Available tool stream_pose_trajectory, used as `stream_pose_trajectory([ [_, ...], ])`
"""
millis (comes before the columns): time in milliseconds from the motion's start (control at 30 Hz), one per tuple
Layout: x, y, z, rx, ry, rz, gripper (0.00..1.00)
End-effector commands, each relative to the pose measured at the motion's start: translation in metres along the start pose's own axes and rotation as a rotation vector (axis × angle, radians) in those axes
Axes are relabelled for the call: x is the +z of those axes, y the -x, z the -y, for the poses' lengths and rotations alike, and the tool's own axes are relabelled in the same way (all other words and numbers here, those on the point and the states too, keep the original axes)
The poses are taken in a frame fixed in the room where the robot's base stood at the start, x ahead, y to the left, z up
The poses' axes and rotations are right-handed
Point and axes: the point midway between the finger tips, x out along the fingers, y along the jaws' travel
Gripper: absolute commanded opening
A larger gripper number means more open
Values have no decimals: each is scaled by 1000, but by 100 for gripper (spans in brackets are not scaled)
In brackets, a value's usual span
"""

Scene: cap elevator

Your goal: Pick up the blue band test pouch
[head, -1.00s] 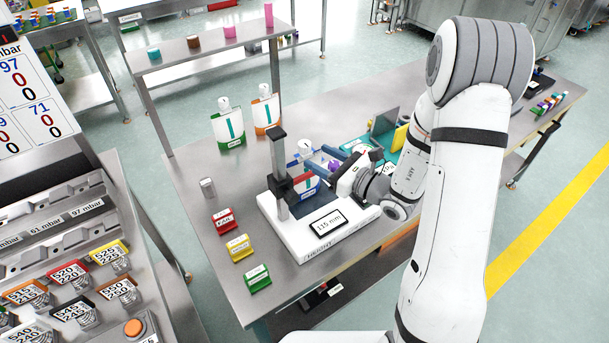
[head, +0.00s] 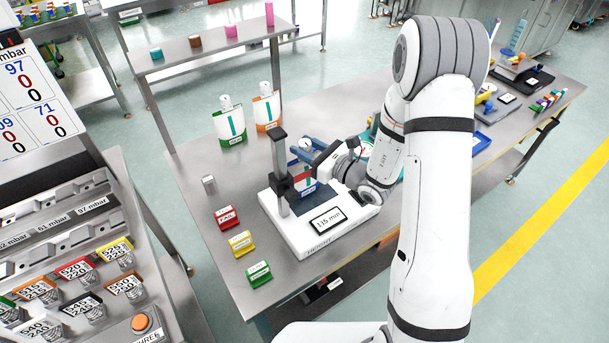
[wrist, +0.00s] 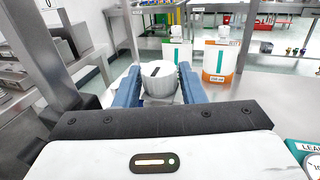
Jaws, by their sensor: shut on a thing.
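The blue band test pouch (head: 306,187) is at the height gauge (head: 318,219) on the bench, mostly hidden behind the gauge's post and my gripper. Only blue and white bits of its body show. My gripper (head: 310,150) reaches in from the right, with its blue fingers at the white cap at the top of the pouch. In the wrist view the white, ribbed cap (wrist: 158,78) with a dark slot on top sits between the two blue fingers of my gripper (wrist: 158,88). The fingers are shut on it. Whether the pouch touches the gauge base is hidden.
A green pouch (head: 230,125) and an orange pouch (head: 267,112) stand behind. A metal cylinder (head: 209,184) and red, yellow and green label blocks (head: 240,243) stand left of the gauge. The gauge's dark post (head: 279,165) rises close to my gripper.

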Motion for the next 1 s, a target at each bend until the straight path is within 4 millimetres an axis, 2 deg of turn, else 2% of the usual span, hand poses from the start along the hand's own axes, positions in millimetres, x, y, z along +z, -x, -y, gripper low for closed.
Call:
stream_pose_trajectory([
  [67, 0, 0, 0, 0, 0, 0, 22],
  [333, 0, 0, 0, 0, 0, 0, 0],
  [800, 1, 0, 1, -1, 1, 1, 0],
  [1000, 11, 0, 1, -1, 4, 3, 0],
])
